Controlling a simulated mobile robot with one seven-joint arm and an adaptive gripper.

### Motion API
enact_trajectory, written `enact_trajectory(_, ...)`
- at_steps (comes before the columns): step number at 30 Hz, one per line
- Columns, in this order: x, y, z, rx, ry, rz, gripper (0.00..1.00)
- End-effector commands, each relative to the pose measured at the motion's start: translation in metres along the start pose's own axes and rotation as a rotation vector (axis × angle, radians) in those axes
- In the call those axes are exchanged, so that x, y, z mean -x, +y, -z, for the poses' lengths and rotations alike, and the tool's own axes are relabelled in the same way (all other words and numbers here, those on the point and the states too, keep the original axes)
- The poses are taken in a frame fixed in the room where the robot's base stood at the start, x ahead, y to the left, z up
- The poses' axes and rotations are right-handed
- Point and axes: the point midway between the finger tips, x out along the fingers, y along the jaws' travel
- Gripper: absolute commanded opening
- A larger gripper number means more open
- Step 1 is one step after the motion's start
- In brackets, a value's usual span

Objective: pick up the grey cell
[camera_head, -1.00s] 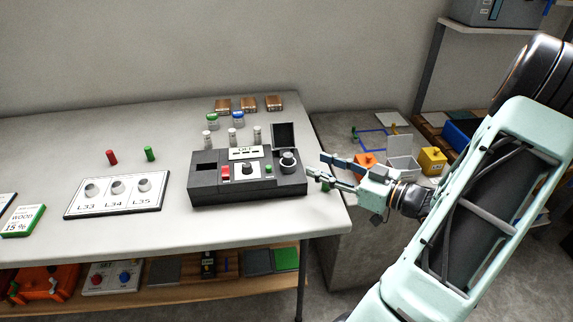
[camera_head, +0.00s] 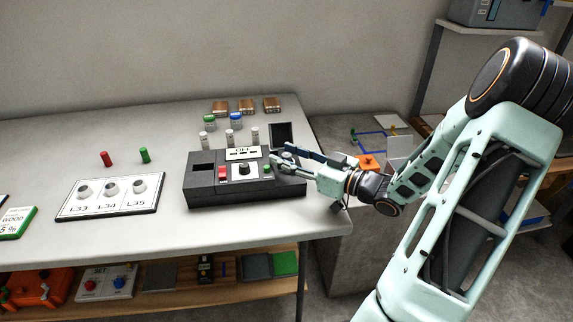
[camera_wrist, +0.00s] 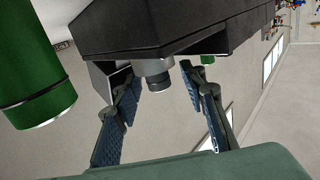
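The grey cell is a short round grey cylinder at the right end of the black meter box (camera_head: 205,185) on the table. In the wrist view the cell (camera_wrist: 158,77) shows between my fingertips, with a small gap on each side. My gripper (camera_head: 281,157) reaches in from the right over that end of the box, and it hides much of the cell in the head view. In the wrist view my gripper (camera_wrist: 160,82) is open, its two blue-padded fingers apart. I cannot tell whether either finger touches the cell.
A dark upright panel (camera_head: 280,134) stands behind the gripper. Small vials (camera_head: 230,138) and capped jars (camera_head: 236,121) stand behind the box. A white L33–L35 board (camera_head: 110,197) lies left. A large green cylinder (camera_wrist: 35,75) is near the wrist camera.

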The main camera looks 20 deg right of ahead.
Motion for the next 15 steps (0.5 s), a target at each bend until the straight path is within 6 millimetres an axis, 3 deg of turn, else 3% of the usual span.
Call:
enact_trajectory(7, -0.0026, 0.0004, 0.0001, 0.0, -0.001, -0.001, 0.39)
enact_trajectory(15, -0.0024, 0.0004, 0.0001, 0.0, -0.001, -0.001, 0.1)
